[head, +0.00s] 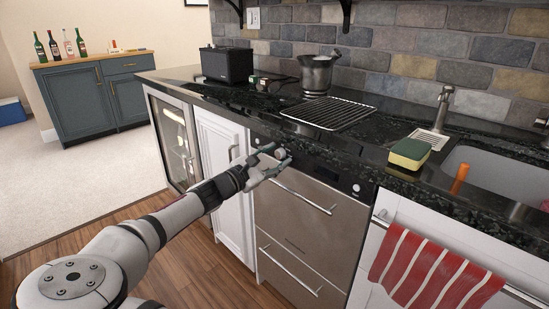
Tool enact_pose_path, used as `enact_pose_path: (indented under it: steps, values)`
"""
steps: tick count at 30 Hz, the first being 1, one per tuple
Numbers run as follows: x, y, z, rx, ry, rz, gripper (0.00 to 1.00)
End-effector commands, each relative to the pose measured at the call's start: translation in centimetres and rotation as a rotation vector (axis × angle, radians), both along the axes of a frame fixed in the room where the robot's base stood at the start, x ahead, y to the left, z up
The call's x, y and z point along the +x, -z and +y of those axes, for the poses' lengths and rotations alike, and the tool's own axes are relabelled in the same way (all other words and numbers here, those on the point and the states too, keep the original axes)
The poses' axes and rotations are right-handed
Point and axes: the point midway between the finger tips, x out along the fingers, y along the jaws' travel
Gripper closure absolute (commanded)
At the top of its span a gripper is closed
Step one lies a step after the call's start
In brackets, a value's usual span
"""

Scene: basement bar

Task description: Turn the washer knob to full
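The washer (306,228) is a stainless-steel front with two drawers under the black counter, with a dark control strip along its top. A small round grey knob-like part (280,153) shows at the strip's left end, by my fingertips; I cannot tell for certain that it is the knob or how far it is turned. A small pale round mark (356,187) sits at the strip's right end. My gripper (277,157) is in front of the strip's left end, its fingers apart. Contact with the round part cannot be told. The fingers hide part of the strip.
The counter edge (340,160) overhangs just above my gripper. Drawer handles (304,197) stick out below. A red striped towel (432,275) hangs at the right, near the sink (500,170). A white cabinet (222,175) stands left. The wooden floor (190,255) in front is clear.

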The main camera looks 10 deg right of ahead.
Motion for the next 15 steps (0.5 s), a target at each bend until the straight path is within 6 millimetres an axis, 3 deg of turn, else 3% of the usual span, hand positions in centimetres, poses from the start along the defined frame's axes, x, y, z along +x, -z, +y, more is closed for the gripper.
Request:
enact_pose_path:
  steps: [7,15]
  values:
    - [-0.7,0.1,1.3,0.001,-0.003,0.001,0.55]
    - [-3.5,0.3,5.8,0.001,-0.005,0.001,0.55]
